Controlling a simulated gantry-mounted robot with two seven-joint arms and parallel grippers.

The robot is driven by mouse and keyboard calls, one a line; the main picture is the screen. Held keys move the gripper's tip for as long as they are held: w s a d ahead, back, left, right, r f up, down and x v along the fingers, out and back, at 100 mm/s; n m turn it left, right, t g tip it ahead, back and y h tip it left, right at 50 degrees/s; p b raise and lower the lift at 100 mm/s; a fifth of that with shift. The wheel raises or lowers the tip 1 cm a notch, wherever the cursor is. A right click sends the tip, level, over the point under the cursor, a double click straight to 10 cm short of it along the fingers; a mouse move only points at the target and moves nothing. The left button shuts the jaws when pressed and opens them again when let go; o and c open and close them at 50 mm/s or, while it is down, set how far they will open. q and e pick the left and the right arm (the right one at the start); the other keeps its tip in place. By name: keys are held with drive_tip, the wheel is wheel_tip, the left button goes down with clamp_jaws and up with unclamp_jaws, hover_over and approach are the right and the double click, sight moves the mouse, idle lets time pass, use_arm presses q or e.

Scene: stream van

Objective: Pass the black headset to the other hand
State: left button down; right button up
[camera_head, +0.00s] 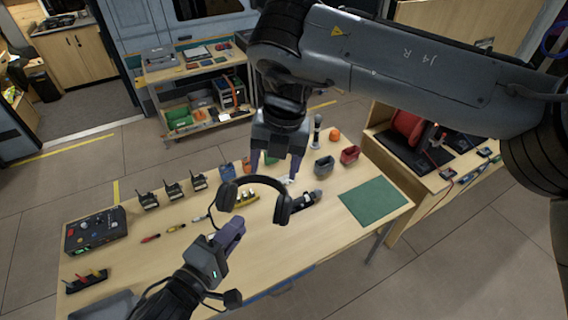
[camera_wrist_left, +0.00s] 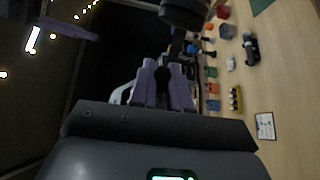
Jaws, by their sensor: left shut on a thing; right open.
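The black headset (camera_head: 262,180) is in the air above the table in the head view, headband up, one ear cup to each side. My left gripper (camera_head: 232,226) is below it, its purple fingers shut on the headset; the exact part gripped is hard to make out. In the left wrist view, the fingers (camera_wrist_left: 163,75) are close together with a dark piece between them, and a dark ear cup of the headset (camera_wrist_left: 187,12) shows above. My right gripper (camera_head: 276,164) points down just above the headband, fingers apart and empty. Whether it touches the headband cannot be told.
The wooden table (camera_head: 310,245) holds a green mat (camera_head: 375,201) at right, a black control box (camera_head: 95,230) at left, and several small tools and bins along the back. A shelf cart (camera_head: 195,72) stands behind. The front right of the table is clear.

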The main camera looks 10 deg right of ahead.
sight(280, 195)
drive_tip(key=shift+d+f+m+h, duration=0.4)
drive_tip(key=shift+d+f+h, duration=0.1)
drive_tip(key=shift+d+f, duration=0.5)
drive_tip(key=f, duration=0.7)
drive_tip(key=a+f, duration=0.1)
drive_tip(key=f, duration=0.3)
drive_tip(key=shift+w, duration=0.15)
use_arm(q)
drive_tip(key=shift+s+d, duration=0.1)
use_arm(e)
drive_tip(key=shift+a, duration=0.15)
drive_tip(key=c, duration=1.1)
use_arm(q)
drive_tip(key=c, duration=1.4)
unclamp_jaws()
use_arm(e)
drive_tip(key=shift+r, duration=0.1)
drive_tip(key=shift+c, duration=0.3)
use_arm(q)
drive_tip(key=o, duration=0.4)
use_arm(e)
clamp_jaws()
